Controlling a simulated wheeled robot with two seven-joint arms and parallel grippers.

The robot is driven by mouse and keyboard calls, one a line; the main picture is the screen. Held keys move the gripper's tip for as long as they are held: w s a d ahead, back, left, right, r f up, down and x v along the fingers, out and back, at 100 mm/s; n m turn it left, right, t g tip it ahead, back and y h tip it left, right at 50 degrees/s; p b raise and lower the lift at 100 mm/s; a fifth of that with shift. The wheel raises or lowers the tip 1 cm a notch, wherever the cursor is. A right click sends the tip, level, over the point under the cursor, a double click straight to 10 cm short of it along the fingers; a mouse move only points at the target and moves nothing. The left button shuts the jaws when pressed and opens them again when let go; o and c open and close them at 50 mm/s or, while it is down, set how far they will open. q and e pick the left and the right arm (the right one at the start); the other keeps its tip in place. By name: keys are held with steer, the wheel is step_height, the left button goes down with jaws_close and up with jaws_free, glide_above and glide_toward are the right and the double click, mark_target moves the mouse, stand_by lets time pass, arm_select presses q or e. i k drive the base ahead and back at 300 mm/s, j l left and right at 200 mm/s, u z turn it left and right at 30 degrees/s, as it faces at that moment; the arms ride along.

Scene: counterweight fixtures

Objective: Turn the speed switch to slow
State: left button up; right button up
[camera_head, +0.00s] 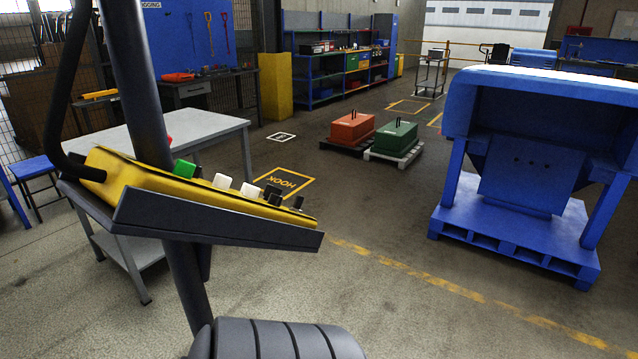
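A yellow control box (140,181) lies tilted on a dark tray (215,224) fixed to a dark post (186,283), at the left of the head view. Along its top are a green button (184,168), two white buttons (222,181) and several small black knobs or switches (272,191) toward the right end. A bit of red shows behind the far edge. I cannot tell which black control is the speed switch, nor its setting; any markings are too small to read. Neither of my grippers is in view.
A grey table (215,127) stands behind the box. A large blue fixture (530,170) on a blue pallet stands at right. An orange weight (352,128) and a green weight (395,138) sit on pallets. A dark ribbed cylinder (275,340) is at the bottom. The middle floor is clear.

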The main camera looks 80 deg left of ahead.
mark_target(269, 189)
steer(key=i+u, duration=0.9)
steer(key=i+l+u, duration=0.25)
steer(key=i+u, duration=0.15)
steer(key=i+l+u, duration=0.45)
steer(key=i+j+u, duration=0.1)
steer(key=u, duration=0.35)
steer(key=i+u, duration=0.1)
steer(key=u, duration=0.35)
steer(key=i+u, duration=0.1)
steer(key=u, duration=0.35)
steer(key=i+u, duration=0.1)
steer(key=u, duration=0.35)
steer(key=i+u, duration=0.1)
steer(key=u, duration=0.4)
steer(key=i+l+u, duration=0.1)
steer(key=u, duration=0.35)
steer(key=l+u, duration=0.15)
steer(key=u, duration=0.3)
steer(key=i, duration=0.05)
